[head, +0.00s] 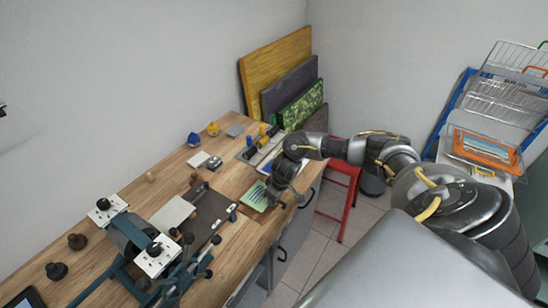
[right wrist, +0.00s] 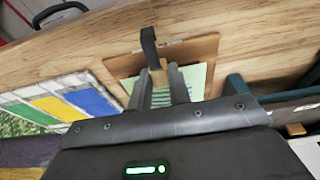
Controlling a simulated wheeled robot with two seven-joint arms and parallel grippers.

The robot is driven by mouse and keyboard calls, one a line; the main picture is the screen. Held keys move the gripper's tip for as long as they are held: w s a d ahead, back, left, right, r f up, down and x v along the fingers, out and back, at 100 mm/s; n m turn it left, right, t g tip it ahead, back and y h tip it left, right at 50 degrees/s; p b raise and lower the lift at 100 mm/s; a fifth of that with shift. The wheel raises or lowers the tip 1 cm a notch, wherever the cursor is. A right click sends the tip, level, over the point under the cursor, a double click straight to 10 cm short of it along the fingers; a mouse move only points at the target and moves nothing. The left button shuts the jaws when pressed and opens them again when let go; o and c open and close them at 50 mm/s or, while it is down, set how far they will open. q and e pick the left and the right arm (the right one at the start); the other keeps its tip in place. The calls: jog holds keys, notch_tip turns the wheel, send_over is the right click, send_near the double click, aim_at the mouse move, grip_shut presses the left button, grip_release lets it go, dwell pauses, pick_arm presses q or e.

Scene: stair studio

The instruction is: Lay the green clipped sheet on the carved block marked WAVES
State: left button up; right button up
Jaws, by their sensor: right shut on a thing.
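My right gripper (head: 279,191) is low over the near right part of the bench. In the right wrist view its fingers (right wrist: 162,82) are closed on a small tan piece, apparently the clip of the green sheet (right wrist: 194,80). The sheet is pale green with darker stripes; it also shows beside the gripper in the head view (head: 254,197). A light brown flat block (right wrist: 195,48) lies beneath or just behind the sheet; contact between them is unclear. No WAVES lettering is readable. A black strip (right wrist: 149,42) stands by the fingertips. My left gripper is not in view.
A press with teal parts (head: 122,225) and a dark board (head: 212,217) stands left of the sheet. A tray with coloured strips (right wrist: 62,103) lies close to the gripper. A red stool (head: 350,190) stands beyond the bench edge. Bare wood lies around the block.

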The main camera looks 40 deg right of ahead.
dwell(0.4)
jog(key=o, duration=0.8)
jog(key=shift+w+p+v, duration=0.15)
jog(key=shift+p+v, duration=0.35)
jog(key=shift+v, duration=0.25)
jog(key=shift+w+p+v, duration=0.2)
jog(key=shift+p+v, duration=0.3)
jog(key=shift+v, duration=0.2)
jog(key=shift+a+r, duration=0.1)
jog(key=shift+r, duration=0.15)
jog(key=shift+w+v, duration=0.25)
jog(key=shift+v, duration=0.9)
jog(key=shift+w+v, duration=0.25)
jog(key=shift+v, duration=0.9)
jog(key=shift+a, duration=0.15)
